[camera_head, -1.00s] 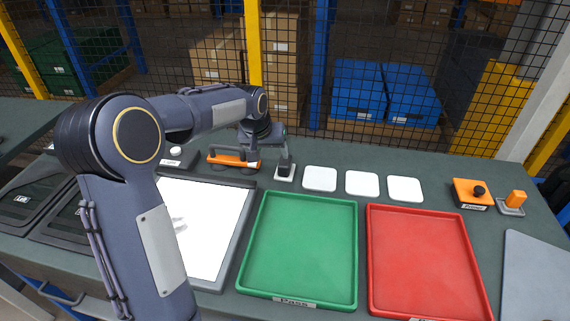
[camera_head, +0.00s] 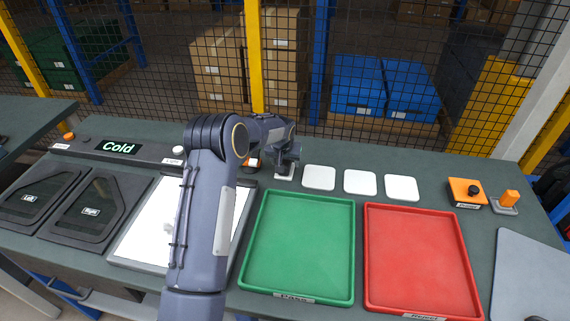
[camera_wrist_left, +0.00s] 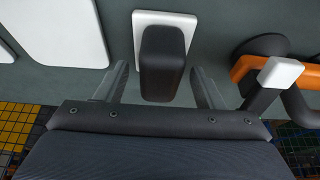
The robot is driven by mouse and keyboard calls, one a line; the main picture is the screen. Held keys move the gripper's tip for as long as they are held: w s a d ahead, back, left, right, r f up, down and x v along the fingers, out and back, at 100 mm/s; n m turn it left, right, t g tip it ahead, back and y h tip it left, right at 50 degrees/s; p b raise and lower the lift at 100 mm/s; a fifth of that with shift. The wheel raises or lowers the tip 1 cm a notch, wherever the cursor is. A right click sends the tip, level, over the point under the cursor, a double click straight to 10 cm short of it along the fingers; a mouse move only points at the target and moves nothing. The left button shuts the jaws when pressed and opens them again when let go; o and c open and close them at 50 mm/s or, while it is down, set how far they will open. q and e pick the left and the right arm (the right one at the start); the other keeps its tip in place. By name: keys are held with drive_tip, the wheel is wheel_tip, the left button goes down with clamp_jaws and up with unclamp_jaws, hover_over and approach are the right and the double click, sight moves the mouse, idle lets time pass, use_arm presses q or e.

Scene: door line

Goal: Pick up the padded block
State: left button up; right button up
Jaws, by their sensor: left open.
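The padded block (camera_wrist_left: 162,62) is a dark, rounded upright block in the left wrist view. It stands at a white square plate (camera_wrist_left: 178,20). My left gripper (camera_wrist_left: 158,75) is open, with one finger on each side of the block and a visible gap to each. In the head view the left gripper (camera_head: 287,160) is low over the white plate (camera_head: 284,171) at the back of the bench, and it hides most of the block. My right gripper is not in view.
An orange-handled tool (camera_wrist_left: 270,70) lies close to the right in the wrist view. White pads (camera_head: 319,178) sit right of the gripper. A green tray (camera_head: 298,245) and a red tray (camera_head: 418,260) lie in front. A mesh fence (camera_head: 400,60) stands behind the bench.

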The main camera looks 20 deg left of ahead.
use_arm(q)
drive_tip(key=shift+w+f, duration=0.1)
drive_tip(key=shift+f, duration=0.05)
drive_tip(key=c, duration=1.1)
drive_tip(key=shift+r, duration=0.65)
drive_tip(key=s+d+r+b, duration=0.2)
drive_tip(key=s+r+b, duration=0.3)
drive_tip(key=s+r, duration=0.6)
drive_tip(key=s, duration=0.3)
drive_tip(key=shift+r, duration=0.4)
